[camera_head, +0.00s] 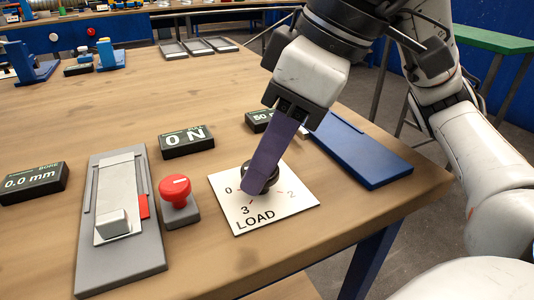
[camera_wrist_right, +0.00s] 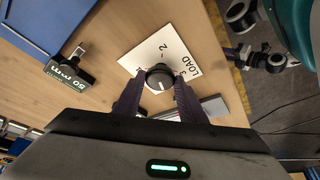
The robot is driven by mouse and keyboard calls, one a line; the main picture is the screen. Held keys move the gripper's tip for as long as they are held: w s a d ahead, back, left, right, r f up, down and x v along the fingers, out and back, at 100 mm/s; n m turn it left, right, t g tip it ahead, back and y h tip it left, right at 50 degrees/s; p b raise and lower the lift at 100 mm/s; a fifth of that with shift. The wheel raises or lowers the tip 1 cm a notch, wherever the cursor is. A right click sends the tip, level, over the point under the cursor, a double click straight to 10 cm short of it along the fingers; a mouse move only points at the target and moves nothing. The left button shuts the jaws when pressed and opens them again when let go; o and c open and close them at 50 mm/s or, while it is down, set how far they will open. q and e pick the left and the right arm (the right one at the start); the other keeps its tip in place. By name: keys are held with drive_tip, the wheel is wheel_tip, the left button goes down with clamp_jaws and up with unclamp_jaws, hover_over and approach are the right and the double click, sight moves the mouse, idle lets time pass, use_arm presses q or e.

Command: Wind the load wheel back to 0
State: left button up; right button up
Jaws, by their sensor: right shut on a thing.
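The load wheel is a dark round knob (camera_head: 246,172) on a white card marked LOAD (camera_head: 242,221). The numbers 0, 2 and 3 show on the card in the head view. My right gripper (camera_head: 260,182) comes down from above and is shut on the wheel; its purple finger hides part of the wheel. In the right wrist view the fingers stand on both sides of the wheel (camera_wrist_right: 159,78), which has a pale mark on its top. I cannot tell which number the mark points to. My left gripper is not in view.
A red button (camera_head: 175,188) stands left of the card, beside a grey slide plate (camera_head: 120,258). A display reading 0 N (camera_head: 187,142) is behind. A blue tray (camera_head: 365,155) lies to the right. A 50-something display (camera_head: 260,121) is partly hidden by my right gripper.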

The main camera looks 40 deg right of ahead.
drive_tip(key=o, duration=1)
drive_tip(key=shift+r, duration=0.25)
use_arm(q)
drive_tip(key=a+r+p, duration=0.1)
drive_tip(key=p, duration=0.1)
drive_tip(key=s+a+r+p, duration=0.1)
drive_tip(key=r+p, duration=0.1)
drive_tip(key=p, duration=0.1)
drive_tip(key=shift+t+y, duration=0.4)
use_arm(e)
drive_tip(key=v, duration=0.9)
drive_tip(key=shift+s+d+r, duration=0.15)
drive_tip(key=shift+s+r, duration=0.1)
drive_tip(key=shift+r, duration=0.05)
